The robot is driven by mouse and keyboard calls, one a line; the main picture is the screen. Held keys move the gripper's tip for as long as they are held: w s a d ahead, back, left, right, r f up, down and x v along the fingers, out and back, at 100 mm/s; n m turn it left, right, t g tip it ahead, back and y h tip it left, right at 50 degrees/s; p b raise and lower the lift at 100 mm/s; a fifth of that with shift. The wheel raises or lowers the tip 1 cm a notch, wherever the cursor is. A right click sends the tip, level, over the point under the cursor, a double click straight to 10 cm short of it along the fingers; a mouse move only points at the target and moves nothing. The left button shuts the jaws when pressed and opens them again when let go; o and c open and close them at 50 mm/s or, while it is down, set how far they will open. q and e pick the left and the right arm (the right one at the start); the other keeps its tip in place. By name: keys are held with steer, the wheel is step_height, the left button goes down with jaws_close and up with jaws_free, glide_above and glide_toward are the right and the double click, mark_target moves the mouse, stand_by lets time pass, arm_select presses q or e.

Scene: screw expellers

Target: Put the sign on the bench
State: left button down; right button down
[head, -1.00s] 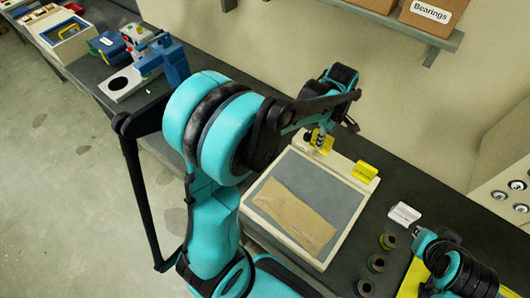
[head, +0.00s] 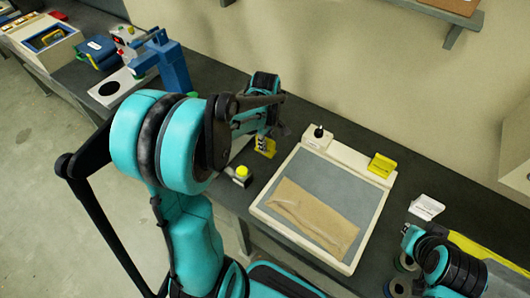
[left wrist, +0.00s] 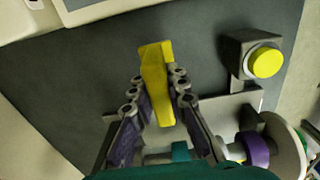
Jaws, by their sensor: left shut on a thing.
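The yellow sign (head: 266,147) is between the fingers of my left gripper (head: 262,138). It also shows in the left wrist view (left wrist: 155,85), where both fingers of the left gripper (left wrist: 159,78) close on its sides. The sign is over the dark bench (left wrist: 90,80), left of the cream tray; I cannot tell whether it touches the surface. A second yellow sign (head: 382,165) stands on the tray's back ledge. My right arm is at the lower right of the head view; its gripper (head: 411,238) shows only in part and its jaws are unclear.
A box with a yellow button (head: 241,173) stands close to the held sign. The cream tray (head: 285,168) holds a brown packet (head: 313,218) and has a black knob (head: 318,132). A white sign (head: 426,206) stands to its right. A blue machine (head: 160,60) is at the back left.

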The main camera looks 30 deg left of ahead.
arm_select(q)
steer(key=shift+f+b, duration=0.85)
steer(key=shift+f, duration=1.2)
steer(key=shift+f, duration=0.1)
steer(key=c, duration=1.5)
jaws_free()
